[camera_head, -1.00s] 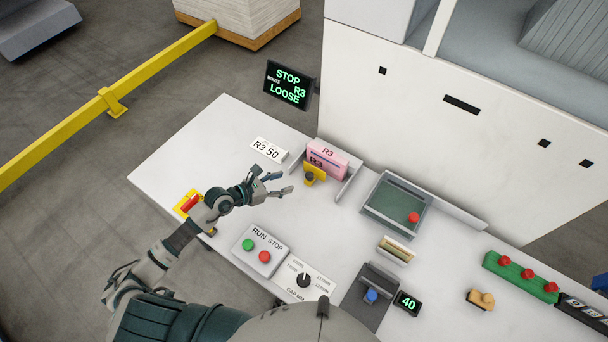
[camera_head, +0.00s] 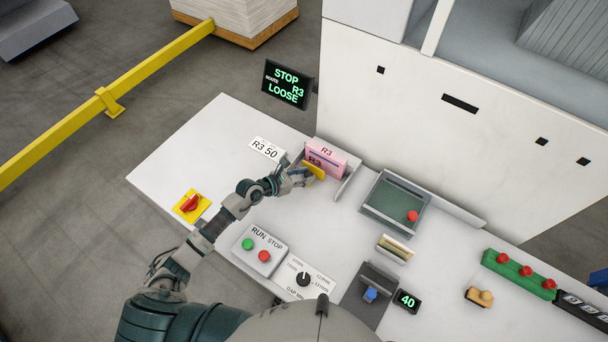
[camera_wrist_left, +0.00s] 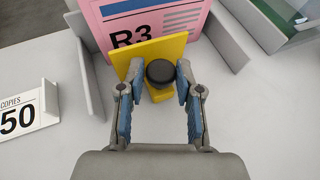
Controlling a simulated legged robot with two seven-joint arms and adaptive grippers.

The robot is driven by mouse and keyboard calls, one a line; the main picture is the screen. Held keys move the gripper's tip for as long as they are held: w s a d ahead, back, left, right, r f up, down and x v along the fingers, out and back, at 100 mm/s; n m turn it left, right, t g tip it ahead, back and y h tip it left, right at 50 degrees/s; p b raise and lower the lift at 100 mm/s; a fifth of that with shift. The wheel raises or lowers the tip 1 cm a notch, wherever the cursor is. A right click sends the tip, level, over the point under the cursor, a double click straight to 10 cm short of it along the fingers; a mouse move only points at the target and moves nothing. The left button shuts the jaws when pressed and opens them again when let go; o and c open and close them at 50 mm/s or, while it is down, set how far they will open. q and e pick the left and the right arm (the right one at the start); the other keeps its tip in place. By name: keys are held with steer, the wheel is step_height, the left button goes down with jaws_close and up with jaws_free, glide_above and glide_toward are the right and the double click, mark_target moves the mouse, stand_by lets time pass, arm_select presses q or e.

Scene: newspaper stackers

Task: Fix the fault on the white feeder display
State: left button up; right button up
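The dark display (camera_head: 288,84) at the back of the table reads STOP, ROUTE R3, LOOSE in green. A pink bundle (camera_head: 327,156) marked R3 stands between grey guide plates below it. A yellow plate (camera_head: 316,170) is in front of the bundle; in the left wrist view the yellow plate (camera_wrist_left: 176,46) carries a black knob (camera_wrist_left: 160,72). My left gripper (camera_head: 302,174) is at this plate. In the left wrist view its fingers (camera_wrist_left: 160,78) are spread on either side of the knob, with narrow gaps visible. My right gripper is not in view.
A white machine wall (camera_head: 420,100) stands behind.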

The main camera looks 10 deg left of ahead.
mark_target(312, 168)
arm_select(q)
steer(key=shift+a, duration=0.1)
jaws_close()
steer(key=shift+w+d, duration=0.25)
steer(key=shift+w+d+b, duration=0.2)
steer(key=shift+w+d, duration=0.05)
steer(key=shift+w, duration=0.35)
steer(key=shift+w+d+b, duration=0.15)
steer(key=shift+w+d, duration=0.05)
steer(key=shift+w, duration=0.35)
steer(key=o, duration=0.7)
jaws_free()
steer(key=shift+s, duration=0.1)
steer(key=v, duration=1.2)
steer(key=shift+a+f, duration=0.15)
